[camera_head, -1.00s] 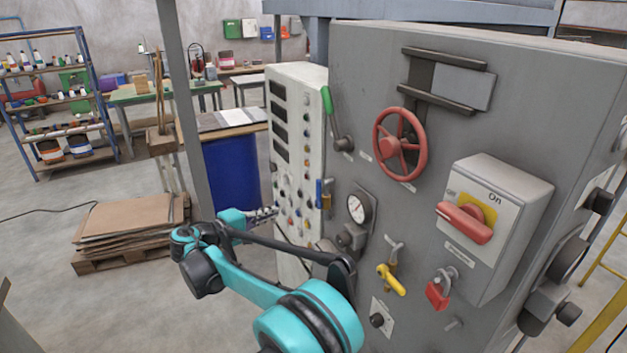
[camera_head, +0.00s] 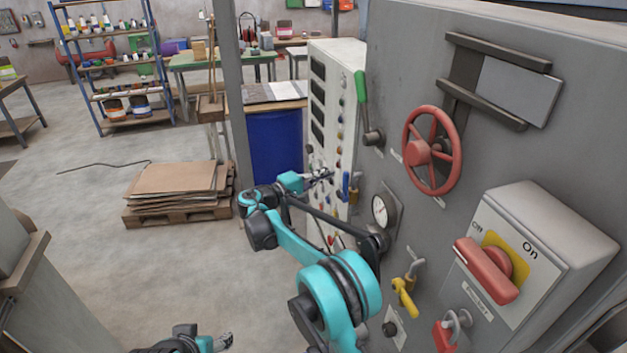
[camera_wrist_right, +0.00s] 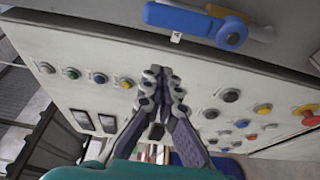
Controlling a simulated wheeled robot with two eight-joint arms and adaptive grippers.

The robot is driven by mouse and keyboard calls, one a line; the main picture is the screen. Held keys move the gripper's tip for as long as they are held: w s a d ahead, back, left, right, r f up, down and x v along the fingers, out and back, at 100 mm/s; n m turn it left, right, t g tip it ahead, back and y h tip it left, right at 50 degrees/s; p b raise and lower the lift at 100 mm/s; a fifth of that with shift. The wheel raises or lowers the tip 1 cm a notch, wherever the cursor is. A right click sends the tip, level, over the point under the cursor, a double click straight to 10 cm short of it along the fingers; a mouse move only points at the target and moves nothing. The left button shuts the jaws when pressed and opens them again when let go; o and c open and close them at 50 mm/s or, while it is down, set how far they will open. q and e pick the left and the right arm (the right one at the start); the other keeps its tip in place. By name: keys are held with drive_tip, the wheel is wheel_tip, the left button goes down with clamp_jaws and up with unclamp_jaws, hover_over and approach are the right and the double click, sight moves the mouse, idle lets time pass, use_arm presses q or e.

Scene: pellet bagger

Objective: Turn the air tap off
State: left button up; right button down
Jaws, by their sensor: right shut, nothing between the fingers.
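A tap with a blue lever (camera_head: 346,185) sits at the edge of the pale control cabinet in the head view. In the right wrist view its blue lever (camera_wrist_right: 190,19) lies roughly level across the top, beside a yellow part and a metal body. My right gripper (camera_head: 322,176) is just left of this tap in the head view. In the wrist view its fingertips (camera_wrist_right: 161,74) are together, empty and apart from the lever, pointing at the button panel. A yellow-handled tap (camera_head: 404,297) is on the grey machine. My left gripper (camera_head: 224,342) shows small at the bottom edge; its jaws are unclear.
Several buttons (camera_wrist_right: 99,78) cover the pale panel around my right gripper. The grey machine carries a gauge (camera_head: 381,209), a red handwheel (camera_head: 432,150), a green lever (camera_head: 361,87) and a red switch (camera_head: 487,270). A pallet of cardboard (camera_head: 178,192) lies on the floor at left.

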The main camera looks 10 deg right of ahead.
sight(345, 186)
drive_tip(key=s+d, duration=0.2)
drive_tip(key=s, duration=0.1)
drive_tip(key=shift+d, duration=0.15)
drive_tip(key=shift+w, duration=0.1)
idle(0.4)
